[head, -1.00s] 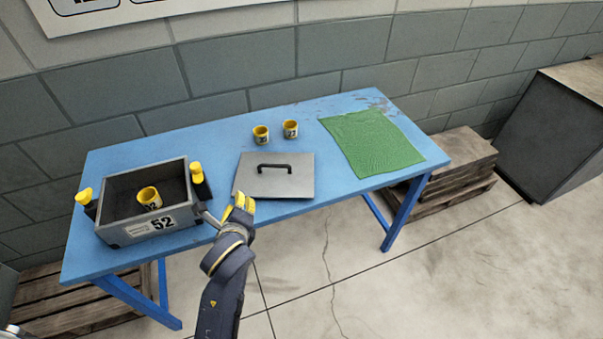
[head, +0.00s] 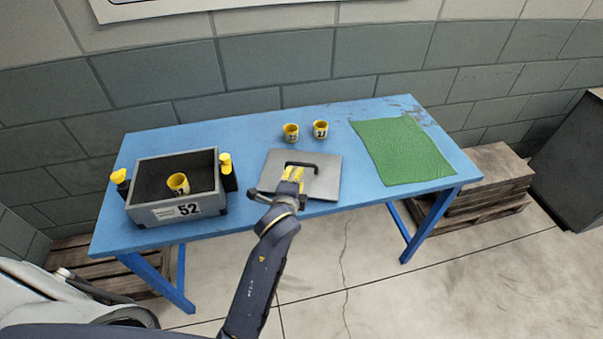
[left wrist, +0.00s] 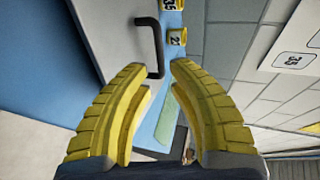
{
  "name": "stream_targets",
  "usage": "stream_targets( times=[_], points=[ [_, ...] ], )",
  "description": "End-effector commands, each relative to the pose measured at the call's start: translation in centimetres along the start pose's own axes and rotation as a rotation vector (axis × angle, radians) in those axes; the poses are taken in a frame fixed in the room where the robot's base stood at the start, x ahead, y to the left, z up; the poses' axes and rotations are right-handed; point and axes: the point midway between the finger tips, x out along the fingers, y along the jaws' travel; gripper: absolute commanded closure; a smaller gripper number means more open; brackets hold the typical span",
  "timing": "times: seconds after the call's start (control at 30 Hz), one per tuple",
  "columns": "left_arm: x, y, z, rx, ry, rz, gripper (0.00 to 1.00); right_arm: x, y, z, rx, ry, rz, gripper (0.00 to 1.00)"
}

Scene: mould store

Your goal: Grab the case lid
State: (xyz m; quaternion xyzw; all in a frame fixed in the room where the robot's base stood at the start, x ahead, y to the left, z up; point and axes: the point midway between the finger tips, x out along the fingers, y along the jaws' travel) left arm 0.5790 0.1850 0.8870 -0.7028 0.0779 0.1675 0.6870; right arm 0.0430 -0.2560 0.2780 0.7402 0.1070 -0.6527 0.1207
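The case lid (head: 325,185) is a flat grey plate lying on the blue table, with a black bar handle (head: 312,165) on top. My left gripper (head: 292,177) is over the lid, close to the near side of the handle. In the left wrist view the left gripper (left wrist: 161,76) is open, with nothing between its yellow fingers. The handle (left wrist: 158,42) shows just ahead of the fingertips, and the grey lid (left wrist: 108,40) lies beyond. The open grey case (head: 207,206) marked 52 stands left of the lid, with a yellow cup (head: 178,183) inside. My right gripper is not in view.
Two yellow cups, one to the left (head: 291,132) and one to the right (head: 320,129), stand behind the lid. A green mat (head: 402,150) lies to the right on the blue table (head: 240,135). A block wall runs behind the table. Clear tabletop lies between case and lid.

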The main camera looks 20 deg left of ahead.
Motion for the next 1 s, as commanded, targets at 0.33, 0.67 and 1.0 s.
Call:
stream_targets(
  times=[0.33, 0.67, 1.0],
  points=[
    [4.1, 0.0, 0.0, 0.000, 0.000, 0.000, 0.81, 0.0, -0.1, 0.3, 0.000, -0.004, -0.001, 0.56],
    [6.2, 0.1, -0.2, 0.000, 0.000, 0.001, 0.81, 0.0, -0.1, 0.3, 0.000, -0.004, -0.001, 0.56],
    [9.4, 0.1, -0.3, 0.001, 0.000, 0.001, 0.81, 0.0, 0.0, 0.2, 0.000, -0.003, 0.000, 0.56]
  ],
)
